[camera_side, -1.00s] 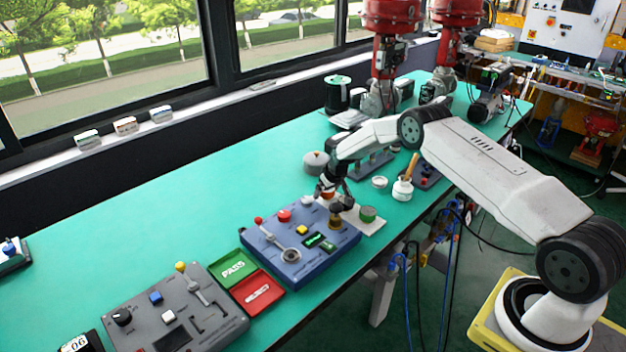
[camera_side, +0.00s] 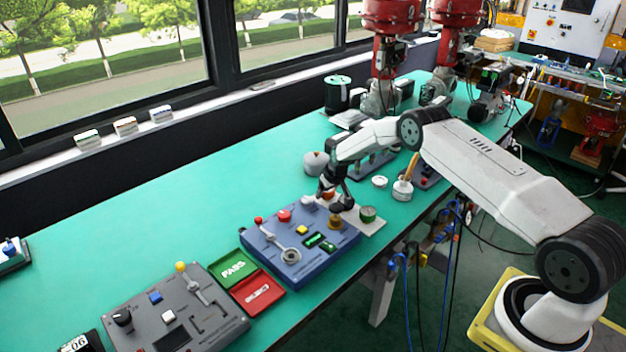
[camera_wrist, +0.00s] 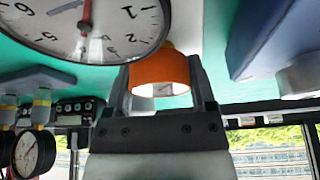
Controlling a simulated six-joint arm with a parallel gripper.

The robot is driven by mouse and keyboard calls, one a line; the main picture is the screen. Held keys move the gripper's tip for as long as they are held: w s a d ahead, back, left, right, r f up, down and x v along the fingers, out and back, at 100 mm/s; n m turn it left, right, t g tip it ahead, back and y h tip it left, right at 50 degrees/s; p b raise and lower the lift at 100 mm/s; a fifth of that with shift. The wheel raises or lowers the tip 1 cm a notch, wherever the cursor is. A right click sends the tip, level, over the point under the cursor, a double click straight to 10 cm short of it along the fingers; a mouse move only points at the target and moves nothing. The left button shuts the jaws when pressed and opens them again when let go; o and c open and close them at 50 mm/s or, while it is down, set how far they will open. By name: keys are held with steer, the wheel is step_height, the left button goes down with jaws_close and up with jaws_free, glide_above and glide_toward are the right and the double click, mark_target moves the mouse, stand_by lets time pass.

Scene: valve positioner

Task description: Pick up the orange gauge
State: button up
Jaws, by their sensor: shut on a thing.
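The orange gauge (camera_wrist: 160,72) sits between the two fingers of my gripper (camera_wrist: 160,88) in the wrist view, and the fingers are shut on it. Its light underside or face shows toward the camera. In the side view the orange gauge (camera_side: 329,195) is a small patch largely hidden by my gripper (camera_side: 335,203), which is low over the white plate (camera_side: 376,228) behind the blue panel. Whether the gauge is clear of the plate cannot be told.
A green-topped gauge (camera_side: 368,214) stands on the plate just right of my gripper. The blue panel (camera_side: 300,262) with a lever and knobs is close in front. A grey round object (camera_side: 316,163) stands behind. A large white dial (camera_wrist: 85,22) shows in the wrist view.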

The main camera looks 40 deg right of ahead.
steer(key=shift+r, duration=0.1)
steer(key=shift+r, duration=1.55)
steer(key=shift+s+a+r, duration=0.1)
steer(key=shift+s+r, duration=0.35)
steer(key=shift+r, duration=0.1)
steer(key=s+a+r, duration=0.3)
steer(key=s+r, duration=0.5)
steer(key=s, duration=0.4)
steer(key=shift+s+a+r, duration=0.2)
steer(key=shift+s+r, duration=0.1)
steer(key=shift+s, duration=0.05)
